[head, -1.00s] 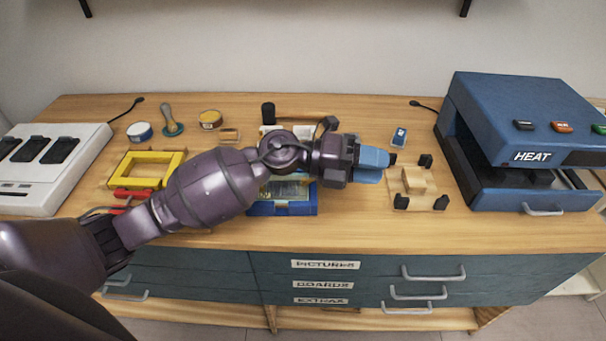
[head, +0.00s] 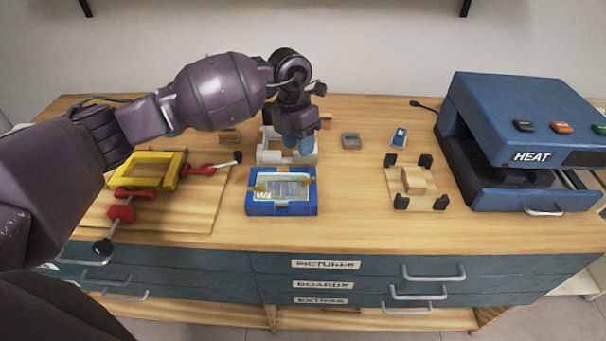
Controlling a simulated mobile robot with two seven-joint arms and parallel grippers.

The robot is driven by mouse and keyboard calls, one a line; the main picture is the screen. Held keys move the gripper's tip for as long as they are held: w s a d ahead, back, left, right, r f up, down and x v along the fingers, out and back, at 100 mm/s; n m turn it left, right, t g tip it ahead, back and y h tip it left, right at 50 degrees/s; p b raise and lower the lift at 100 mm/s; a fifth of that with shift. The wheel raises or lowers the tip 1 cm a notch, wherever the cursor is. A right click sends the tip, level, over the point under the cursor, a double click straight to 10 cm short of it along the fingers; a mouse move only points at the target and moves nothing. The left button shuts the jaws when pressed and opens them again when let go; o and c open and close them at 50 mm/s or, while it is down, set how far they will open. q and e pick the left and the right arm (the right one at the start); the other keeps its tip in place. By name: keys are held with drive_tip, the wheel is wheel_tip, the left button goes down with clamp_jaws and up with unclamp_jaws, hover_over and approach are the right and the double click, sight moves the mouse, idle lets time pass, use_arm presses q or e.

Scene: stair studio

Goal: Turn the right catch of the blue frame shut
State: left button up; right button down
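The blue frame (head: 281,210) lies on the wooden worktop, just left of the middle. A backing with a printed label sits inside it. Small yellow catches show at its left side and at its right side; the right catch (head: 306,184) is too small for me to tell its exact angle. My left gripper (head: 298,149) points down with its blue fingertips behind the frame, over the right part of a white frame-like fixture (head: 268,157). It is apart from the blue frame. The fingertips look close together; whether they are shut is unclear. My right gripper is out of view.
A yellow frame (head: 137,182) and red clamps (head: 121,212) lie on a board at left. A small grey block (head: 351,141), a wooden jig with black corners (head: 416,200) and a blue heat press (head: 520,130) are to the right. The worktop before the blue frame is clear.

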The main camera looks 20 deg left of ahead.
sight(304, 179)
use_arm(q)
drive_tip(key=f, duration=0.3)
drive_tip(key=d+f, duration=0.1)
drive_tip(key=f, duration=0.5)
drive_tip(key=shift+s+d+f, duration=0.15)
drive_tip(key=shift+s+f, duration=0.05)
drive_tip(key=shift+s, duration=0.15)
clamp_jaws()
